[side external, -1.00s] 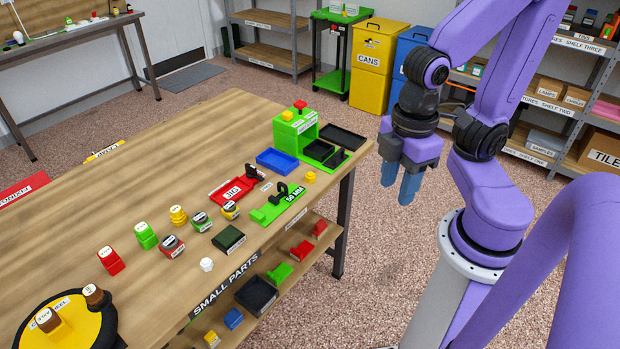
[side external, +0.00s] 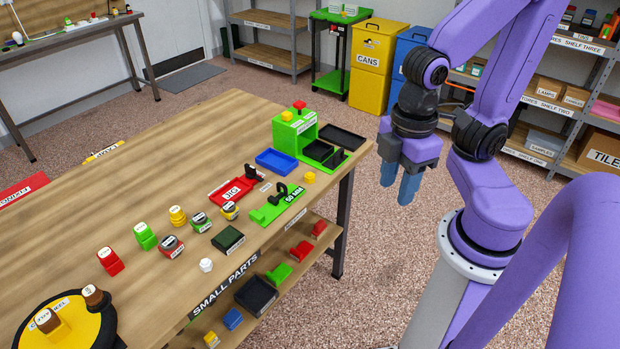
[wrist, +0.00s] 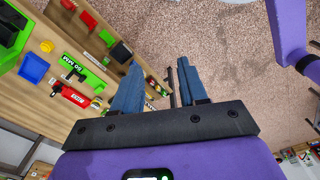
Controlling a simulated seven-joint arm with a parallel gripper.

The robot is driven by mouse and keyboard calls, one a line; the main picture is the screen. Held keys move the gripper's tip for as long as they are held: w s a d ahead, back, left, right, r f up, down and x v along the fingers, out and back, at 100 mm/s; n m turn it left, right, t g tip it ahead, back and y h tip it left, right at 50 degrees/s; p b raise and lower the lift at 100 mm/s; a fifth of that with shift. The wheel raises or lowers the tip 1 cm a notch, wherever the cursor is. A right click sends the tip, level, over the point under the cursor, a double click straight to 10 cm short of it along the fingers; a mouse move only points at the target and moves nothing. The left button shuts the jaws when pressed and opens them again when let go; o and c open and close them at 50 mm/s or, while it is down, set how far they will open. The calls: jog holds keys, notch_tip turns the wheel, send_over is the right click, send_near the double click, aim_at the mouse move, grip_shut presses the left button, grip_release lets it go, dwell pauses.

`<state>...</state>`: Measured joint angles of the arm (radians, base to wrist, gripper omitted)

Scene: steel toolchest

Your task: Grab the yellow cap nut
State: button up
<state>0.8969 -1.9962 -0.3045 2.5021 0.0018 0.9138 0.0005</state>
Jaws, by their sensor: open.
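A small yellow cap nut (side external: 310,177) sits on the wooden bench top near its right edge, beside the green 50 MM fixture. It seems to be the small yellow piece (wrist: 47,46) at the left of the wrist view. My gripper (side external: 409,190) has blue fingers pointing down and hangs off the bench to the right, apart from the nut. In the wrist view my gripper (wrist: 158,78) has its fingers spread with nothing between them.
The green 50 MM fixture (side external: 268,214), red JIG tray (side external: 222,192) and blue tray (side external: 276,161) lie near the nut. A green box (side external: 294,138) stands behind it. Several jars stand further left. A lower shelf with bins (side external: 256,294) runs under the bench.

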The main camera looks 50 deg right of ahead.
aim_at(313, 176)
jog(key=o, duration=0.4)
jog(key=shift+c, duration=0.2)
jog(key=w+a+f+m+t+y, duration=0.1)
jog(key=w+f+m+t+y, duration=0.15)
jog(key=w+f, duration=0.6)
jog(key=w+a+f+m+t+y, duration=0.1)
jog(key=w+f+m+t, duration=0.4)
jog(key=w, duration=0.6)
jog(key=w+d+f+m+t+h, duration=0.1)
jog(key=d+f+m+t+h, duration=0.2)
jog(key=d, duration=0.6)
jog(key=w+d+f+m+t+h, duration=0.1)
jog(key=w+d+f+m+t, duration=0.15)
jog(key=d+f, duration=0.45)
jog(key=shift+w+d+f, duration=0.2)
jog(key=shift+w+d, duration=0.1)
jog(key=shift+w, duration=0.75)
jog(key=shift+w+d+f, duration=0.2)
jog(key=shift+w+d, duration=0.05)
jog(key=shift+w, duration=0.8)
jog(key=shift+w+d+f, duration=0.2)
jog(key=shift+w+d, duration=0.1)
jog(key=shift+w, duration=0.75)
